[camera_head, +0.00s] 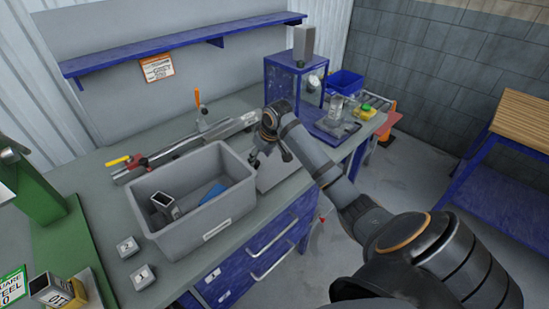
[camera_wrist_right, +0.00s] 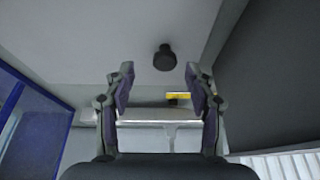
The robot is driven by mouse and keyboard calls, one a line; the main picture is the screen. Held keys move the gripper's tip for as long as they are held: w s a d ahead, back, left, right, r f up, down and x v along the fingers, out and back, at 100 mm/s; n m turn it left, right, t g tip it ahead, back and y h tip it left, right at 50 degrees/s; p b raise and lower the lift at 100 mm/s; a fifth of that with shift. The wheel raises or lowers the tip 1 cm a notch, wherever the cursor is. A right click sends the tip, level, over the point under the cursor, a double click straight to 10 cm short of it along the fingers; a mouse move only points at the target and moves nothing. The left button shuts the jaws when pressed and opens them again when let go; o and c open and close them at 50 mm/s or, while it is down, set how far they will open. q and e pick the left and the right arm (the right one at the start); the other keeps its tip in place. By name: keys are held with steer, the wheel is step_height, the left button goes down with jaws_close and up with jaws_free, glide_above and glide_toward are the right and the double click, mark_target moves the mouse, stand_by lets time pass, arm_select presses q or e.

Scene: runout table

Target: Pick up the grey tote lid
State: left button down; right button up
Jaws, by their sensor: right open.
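The grey tote lid (camera_head: 279,172) is a flat light grey panel on the bench, just right of the grey tote (camera_head: 181,230). My right arm and gripper hide part of it. In the right wrist view, the lid (camera_wrist_right: 100,35) fills the upper left and carries a black round knob (camera_wrist_right: 165,58). My right gripper (camera_head: 268,157) is above the lid, close to the tote's right wall. In the wrist view, my right gripper (camera_wrist_right: 159,85) has its two fingers wide apart with nothing between them. The knob appears beyond the fingertips. My left gripper is not seen.
The tote holds a dark boxy item (camera_head: 165,205) and a blue piece (camera_head: 212,193). A metal rail (camera_head: 195,145) with tools lies behind it. Two small white blocks (camera_head: 143,277) sit left of the tote. A blue cabinet (camera_head: 293,82) stands at the back right.

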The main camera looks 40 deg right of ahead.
steer(key=shift+w+a+f+p, duration=0.2)
steer(key=shift+w+f+p, duration=0.05)
steer(key=shift+f, duration=0.2)
steer(key=shift+w+a+f+p, duration=0.2)
steer(key=shift+w+f+p, duration=0.05)
steer(key=shift+f, duration=0.2)
steer(key=shift+x, duration=1.2)
steer(key=shift+f, duration=0.15)
steer(key=shift+c, duration=1.3)
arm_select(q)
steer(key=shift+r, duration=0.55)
arm_select(e)
jaws_close()
